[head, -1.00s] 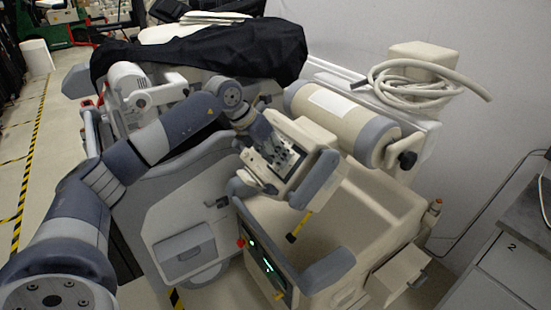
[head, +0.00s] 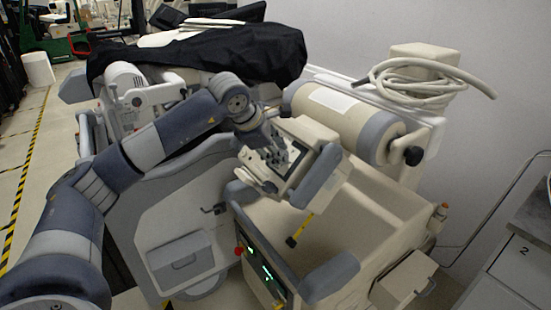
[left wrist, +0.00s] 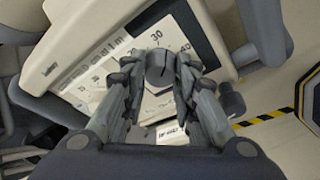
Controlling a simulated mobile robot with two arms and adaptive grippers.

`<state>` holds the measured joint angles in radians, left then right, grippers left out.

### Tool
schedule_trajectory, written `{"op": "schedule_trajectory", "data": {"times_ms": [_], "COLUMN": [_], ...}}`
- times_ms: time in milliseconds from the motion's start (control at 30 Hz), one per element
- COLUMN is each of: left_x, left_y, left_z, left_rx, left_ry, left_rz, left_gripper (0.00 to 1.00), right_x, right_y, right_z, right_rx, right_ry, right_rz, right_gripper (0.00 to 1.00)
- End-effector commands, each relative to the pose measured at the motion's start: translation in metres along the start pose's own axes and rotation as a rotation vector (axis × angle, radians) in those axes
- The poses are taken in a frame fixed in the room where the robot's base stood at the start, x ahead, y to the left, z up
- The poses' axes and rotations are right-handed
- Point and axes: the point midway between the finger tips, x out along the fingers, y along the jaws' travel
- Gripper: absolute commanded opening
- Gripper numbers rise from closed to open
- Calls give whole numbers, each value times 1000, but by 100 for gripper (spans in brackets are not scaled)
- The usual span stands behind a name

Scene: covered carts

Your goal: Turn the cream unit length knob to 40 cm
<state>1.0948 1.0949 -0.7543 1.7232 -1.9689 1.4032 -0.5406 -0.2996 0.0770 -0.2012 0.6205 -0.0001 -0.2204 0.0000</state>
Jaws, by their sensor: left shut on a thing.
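The cream unit (head: 319,135) is a tilted control head with grey handles, on the cream cart. In the left wrist view its printed dial face (left wrist: 185,30) shows "30" above the knob and "40" to the upper right. The round grey length knob (left wrist: 160,68) has a dark pointer line, roughly toward the 30 side; its exact reading is too small to tell. My left gripper (left wrist: 160,80) is shut on the knob, one finger on each side. In the head view the left gripper (head: 277,156) is at the unit's face and the knob is hidden. My right gripper is not in view.
A cream cylinder (head: 335,112) and a coiled hose (head: 410,82) lie behind the unit. A black cover (head: 215,50) drapes the cart at the back. A grey cabinet (head: 510,262) stands at right.

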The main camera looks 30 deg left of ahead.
Motion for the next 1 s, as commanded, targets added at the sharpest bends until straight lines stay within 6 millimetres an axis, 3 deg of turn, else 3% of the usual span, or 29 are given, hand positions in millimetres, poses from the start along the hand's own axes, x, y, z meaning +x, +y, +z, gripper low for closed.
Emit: {"op": "schedule_trajectory", "data": {"times_ms": [500, 1000], "left_x": [2, 0], "left_y": [-2, -1], "left_z": [-1, 0], "left_rx": [429, 602], "left_ry": [-1, 0], "left_rz": [118, 164], "left_gripper": [3, 3], "right_x": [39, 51], "right_y": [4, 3], "right_z": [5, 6], "right_rx": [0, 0], "right_ry": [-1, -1], "right_rz": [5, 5], "right_gripper": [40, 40]}}
